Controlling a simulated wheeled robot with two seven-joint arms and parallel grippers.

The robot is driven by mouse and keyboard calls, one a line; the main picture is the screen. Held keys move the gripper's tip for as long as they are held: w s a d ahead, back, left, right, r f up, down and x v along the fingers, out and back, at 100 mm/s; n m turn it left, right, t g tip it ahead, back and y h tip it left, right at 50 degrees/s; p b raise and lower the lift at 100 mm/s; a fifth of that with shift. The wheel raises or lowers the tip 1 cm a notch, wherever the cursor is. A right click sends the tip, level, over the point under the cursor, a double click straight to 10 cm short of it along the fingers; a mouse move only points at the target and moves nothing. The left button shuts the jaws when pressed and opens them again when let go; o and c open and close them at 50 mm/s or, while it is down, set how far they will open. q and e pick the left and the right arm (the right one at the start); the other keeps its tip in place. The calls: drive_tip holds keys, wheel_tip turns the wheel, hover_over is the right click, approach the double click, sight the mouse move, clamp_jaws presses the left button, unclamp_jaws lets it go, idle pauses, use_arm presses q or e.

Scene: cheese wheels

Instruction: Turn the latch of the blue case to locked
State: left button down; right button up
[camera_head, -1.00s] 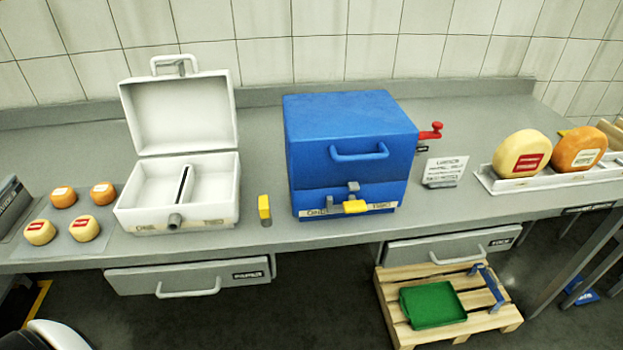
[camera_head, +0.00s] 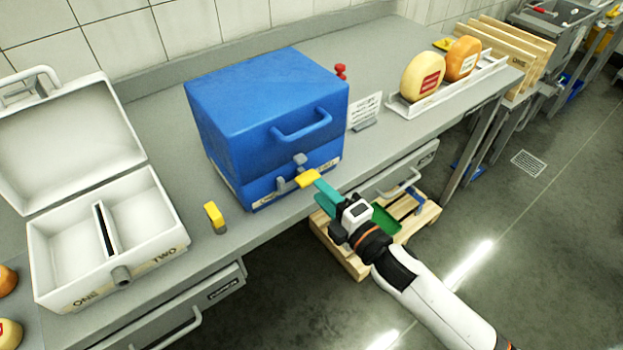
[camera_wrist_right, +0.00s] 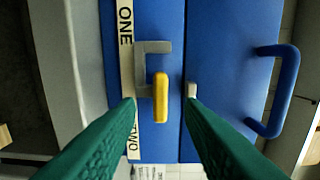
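The blue case (camera_head: 262,115) stands shut on the counter, its grey-and-yellow latch on the front below the blue handle (camera_head: 302,127). The latch's yellow lever (camera_head: 308,178) lies sideways along the label strip, pointing toward the word TWO; it also shows in the right wrist view (camera_wrist_right: 160,97). My right gripper (camera_head: 322,190) is at the front of the case, close to the lever. Its green fingers are apart, with the lever in the gap ahead between the tips (camera_wrist_right: 160,104); I see no contact. My left gripper is out of view.
An open white case (camera_head: 60,240) stands at the left, with a small yellow-topped block (camera_head: 214,216) between the cases. A sign (camera_head: 365,110) and a tray with two cheese wheels (camera_head: 424,78) are at the right. Drawers and a pallet (camera_head: 340,250) are below the counter.

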sight(299, 183)
drive_tip(key=shift+x, duration=2.05)
drive_tip(key=shift+c, duration=0.5)
clamp_jaws()
